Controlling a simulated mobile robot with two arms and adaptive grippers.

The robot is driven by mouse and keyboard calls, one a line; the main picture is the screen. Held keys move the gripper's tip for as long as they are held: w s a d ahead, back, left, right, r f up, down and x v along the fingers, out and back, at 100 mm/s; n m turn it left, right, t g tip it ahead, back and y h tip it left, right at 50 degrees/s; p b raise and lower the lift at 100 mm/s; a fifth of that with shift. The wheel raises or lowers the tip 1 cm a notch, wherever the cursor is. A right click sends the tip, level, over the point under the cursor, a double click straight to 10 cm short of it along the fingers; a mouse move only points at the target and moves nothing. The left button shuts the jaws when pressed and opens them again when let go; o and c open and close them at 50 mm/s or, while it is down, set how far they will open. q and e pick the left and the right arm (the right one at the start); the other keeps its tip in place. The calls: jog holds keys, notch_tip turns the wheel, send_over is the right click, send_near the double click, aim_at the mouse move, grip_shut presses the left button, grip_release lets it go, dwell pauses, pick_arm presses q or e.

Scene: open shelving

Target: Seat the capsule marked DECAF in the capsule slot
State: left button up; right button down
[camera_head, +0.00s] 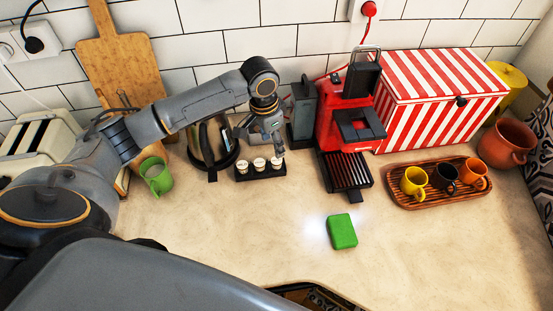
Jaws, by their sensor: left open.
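Several pale-topped capsules stand upright in a black holder (262,175) on the counter; I see a left capsule (242,168), a middle capsule (259,164) and a right capsule (277,162). Their markings are too small to read, so I cannot tell which one is DECAF. My left gripper (273,147) is open and points down just above and behind the right capsule; whether it touches it I cannot tell. The red coffee machine (327,127) stands to the right, with a raised lever at its top. The capsule slot is not clearly visible. My right gripper is not in view.
A kettle (209,147) stands left of the holder and a dark grey container (301,115) right of it. A green sponge (342,231) lies on the open counter in front. A wooden tray (424,203) with cups and a red-striped box (430,90) are at right.

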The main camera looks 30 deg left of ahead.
aim_at(276, 160)
pick_arm(q)
jog(key=f, duration=0.3)
jog(key=shift+w+d+f+p, duration=0.1)
jog(key=shift+w+f+p, duration=0.25)
jog(key=shift+w, duration=0.05)
jog(key=shift+f+p, duration=0.3)
jog(key=shift+f, duration=0.1)
jog(key=f, duration=0.1)
jog(key=f+p, duration=0.1)
jog(key=f, duration=0.1)
jog(key=shift+w+d+f, duration=0.2)
jog(key=shift+w+f, duration=0.1)
jog(key=shift+f, duration=0.2)
jog(key=c, duration=0.8)
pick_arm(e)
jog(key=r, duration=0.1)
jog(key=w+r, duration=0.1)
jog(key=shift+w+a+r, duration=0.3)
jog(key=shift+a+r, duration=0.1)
